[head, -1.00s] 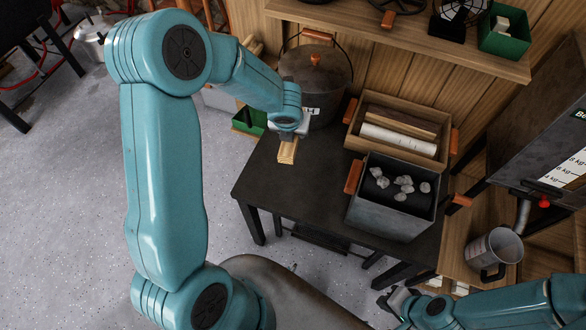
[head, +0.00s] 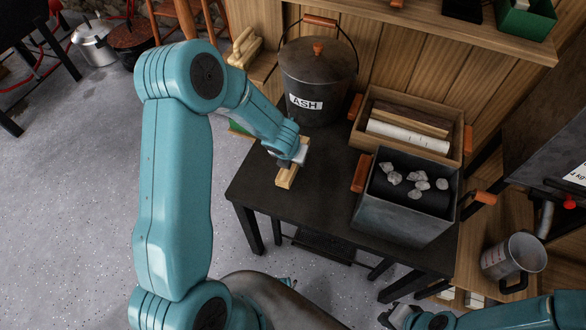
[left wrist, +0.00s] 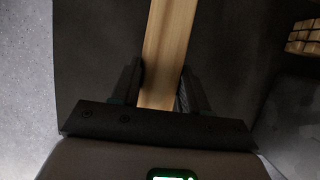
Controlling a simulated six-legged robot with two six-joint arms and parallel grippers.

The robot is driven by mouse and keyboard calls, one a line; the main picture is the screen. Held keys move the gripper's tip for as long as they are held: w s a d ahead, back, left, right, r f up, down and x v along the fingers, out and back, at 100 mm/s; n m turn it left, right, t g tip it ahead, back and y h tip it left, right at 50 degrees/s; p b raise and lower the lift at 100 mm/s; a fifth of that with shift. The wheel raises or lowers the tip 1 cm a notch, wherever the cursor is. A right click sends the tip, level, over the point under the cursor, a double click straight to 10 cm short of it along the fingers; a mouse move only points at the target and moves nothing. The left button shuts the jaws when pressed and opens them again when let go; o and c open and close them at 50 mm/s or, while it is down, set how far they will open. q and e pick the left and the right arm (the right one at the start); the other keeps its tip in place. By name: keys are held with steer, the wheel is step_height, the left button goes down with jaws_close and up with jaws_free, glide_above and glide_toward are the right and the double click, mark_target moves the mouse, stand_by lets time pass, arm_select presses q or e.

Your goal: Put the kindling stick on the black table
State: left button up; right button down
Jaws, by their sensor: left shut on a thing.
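The kindling stick (head: 286,177) is a pale wooden bar over the left part of the black table (head: 320,205). My left gripper (head: 291,153) comes down from the left and is shut on it. In the left wrist view the stick (left wrist: 171,40) runs up between the two dark fingers of my left gripper (left wrist: 162,88), with the black table (left wrist: 95,55) behind it. I cannot tell whether the stick touches the tabletop. My right gripper (head: 392,315) is at the bottom, in front of the table, apart from the stick; its opening is unclear.
An ash bucket (head: 315,75) stands behind the stick. A wooden box (head: 458,157) and a grey metal bin (head: 395,215) with pale lumps fill the table's right side. A metal jug (head: 513,258) stands at right. The table's front left is clear.

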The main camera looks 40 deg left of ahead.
mark_target(293, 165)
arm_select(q)
step_height(293, 165, down, 4)
steer(key=shift+b, duration=0.8)
steer(key=shift+r, duration=0.15)
steer(key=o, duration=1.1)
steer(key=shift+c, duration=0.2)
